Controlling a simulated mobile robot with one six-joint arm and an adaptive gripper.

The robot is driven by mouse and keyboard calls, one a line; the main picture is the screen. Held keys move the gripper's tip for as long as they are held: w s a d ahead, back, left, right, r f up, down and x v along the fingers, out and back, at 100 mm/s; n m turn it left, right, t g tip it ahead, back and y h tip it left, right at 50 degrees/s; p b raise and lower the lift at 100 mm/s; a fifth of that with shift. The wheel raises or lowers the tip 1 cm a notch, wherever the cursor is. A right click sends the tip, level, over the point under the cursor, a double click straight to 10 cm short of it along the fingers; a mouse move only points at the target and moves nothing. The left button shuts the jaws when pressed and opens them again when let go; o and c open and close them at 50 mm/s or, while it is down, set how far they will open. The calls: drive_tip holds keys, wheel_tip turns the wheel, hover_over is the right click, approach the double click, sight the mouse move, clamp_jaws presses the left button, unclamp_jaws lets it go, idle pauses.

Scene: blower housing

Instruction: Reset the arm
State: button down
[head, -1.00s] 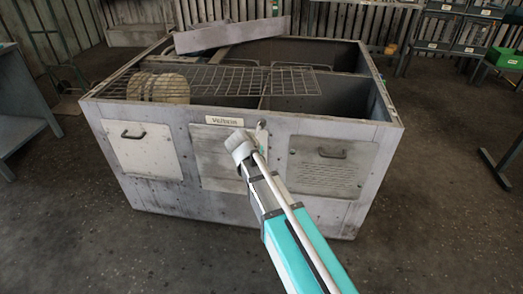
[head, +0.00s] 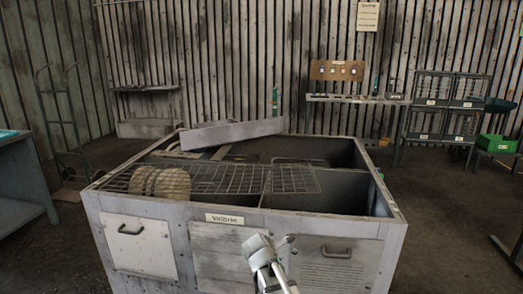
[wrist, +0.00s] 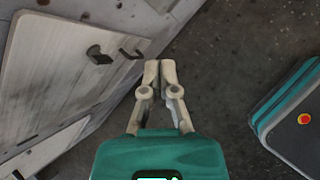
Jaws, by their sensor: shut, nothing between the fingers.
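My gripper (wrist: 160,70) shows in the wrist view with its two pale fingers together and nothing between them. It hangs over the dark floor beside a pale panel (wrist: 60,75) of the housing front, apart from it. In the head view my arm's white end joint (head: 258,250) stands at the bottom centre, in front of the blower housing (head: 210,265). The fingers cannot be made out in the head view.
A wire grid (head: 225,178) and a ribbed pale drum (head: 160,184) lie at the housing's open top. A loose plate (head: 232,133) rests at its back edge. A green bin (head: 497,143) and workbench (head: 22,180) stand at the sides. Floor shows around the housing.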

drive_tip(key=s+d+f+m+g+y, duration=0.25)
drive_tip(key=s+d+m, duration=0.35)
drive_tip(key=s+m, duration=0.45)
drive_tip(key=s+d+f+m+g+y, duration=0.15)
drive_tip(key=s+d+m+g, duration=0.4)
drive_tip(key=m, duration=0.85)
wheel_tip(320, 180, up, 20)
drive_tip(key=s+t+p, duration=0.1)
drive_tip(key=t+p, duration=0.1)
drive_tip(key=p, duration=1.8)
drive_tip(key=shift+s+d+r, duration=0.2)
drive_tip(key=shift+s+r, duration=0.05)
